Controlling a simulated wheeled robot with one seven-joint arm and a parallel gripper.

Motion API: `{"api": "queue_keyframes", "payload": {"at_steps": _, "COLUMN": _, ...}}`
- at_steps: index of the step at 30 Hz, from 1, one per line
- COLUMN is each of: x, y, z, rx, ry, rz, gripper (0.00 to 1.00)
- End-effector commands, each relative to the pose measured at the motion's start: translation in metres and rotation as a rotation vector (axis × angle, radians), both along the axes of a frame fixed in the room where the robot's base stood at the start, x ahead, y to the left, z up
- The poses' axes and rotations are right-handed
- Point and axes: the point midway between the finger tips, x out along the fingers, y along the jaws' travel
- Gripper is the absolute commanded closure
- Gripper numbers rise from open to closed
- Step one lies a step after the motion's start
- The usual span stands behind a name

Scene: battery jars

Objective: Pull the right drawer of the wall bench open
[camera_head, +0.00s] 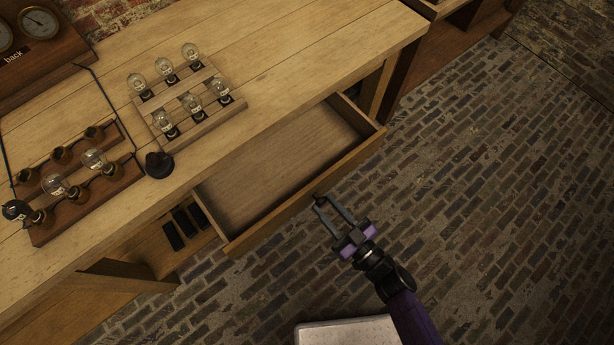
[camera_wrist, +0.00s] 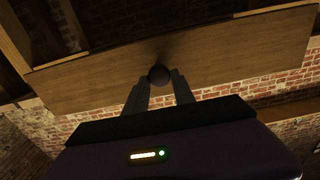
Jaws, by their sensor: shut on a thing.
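The right drawer (camera_head: 282,178) of the wall bench (camera_head: 250,52) stands well out from under the bench top, and its bare wooden floor shows. Its front panel also fills the upper part of the wrist view (camera_wrist: 100,80). A round dark knob (camera_wrist: 159,75) sits at the middle of the panel. My gripper (camera_head: 326,204) is at the drawer front, with its two fingers shut on the knob. In the wrist view the fingers (camera_wrist: 160,88) lie on either side of the knob.
On the bench top are a rack of bulbs (camera_head: 195,105), a socket board (camera_head: 75,185), a small dark knob-like object (camera_head: 159,164) and a gauge panel (camera_head: 35,50). Dark blocks (camera_head: 185,228) lie on a shelf below. The brick floor (camera_head: 490,190) at right is clear.

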Motion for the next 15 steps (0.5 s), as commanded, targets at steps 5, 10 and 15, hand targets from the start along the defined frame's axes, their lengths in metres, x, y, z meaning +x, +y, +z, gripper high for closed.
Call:
{"api": "queue_keyframes", "payload": {"at_steps": 5, "x": -0.034, "y": -0.021, "z": 0.001, "rx": 0.001, "ry": 0.000, "rz": 0.003, "gripper": 1.00}}
{"api": "queue_keyframes", "payload": {"at_steps": 10, "x": -0.051, "y": -0.033, "z": 0.000, "rx": 0.001, "ry": -0.002, "rz": 0.003, "gripper": 1.00}}
{"api": "queue_keyframes", "payload": {"at_steps": 15, "x": -0.057, "y": -0.038, "z": 0.000, "rx": 0.001, "ry": -0.002, "rz": 0.002, "gripper": 1.00}}
